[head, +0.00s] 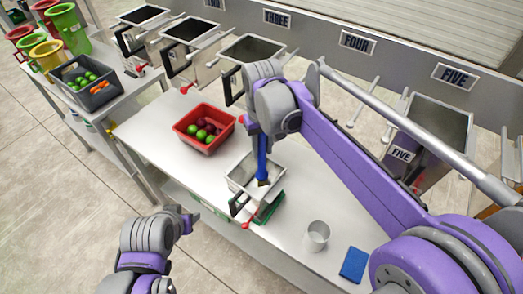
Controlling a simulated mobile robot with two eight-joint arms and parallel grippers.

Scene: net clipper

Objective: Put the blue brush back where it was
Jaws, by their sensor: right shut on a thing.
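The blue brush (262,161) is upright, with its dark end pointing down. My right gripper (263,134) is shut on its upper part, and the fingertips are mostly hidden by the wrist. The brush's lower end shows over or inside a small metal bin (236,184) on the table; I cannot tell whether it touches the bin. My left gripper (187,217) is low at the left, off the table's front edge and away from the brush. Its fingers are too small and turned to tell whether it is open.
A red crate (189,139) with green and dark round items stands left of the bin. A metal cup (317,236) and a blue block (354,264) are to the right. A green object (270,208) lies beside the bin. Numbered metal bins line the back.

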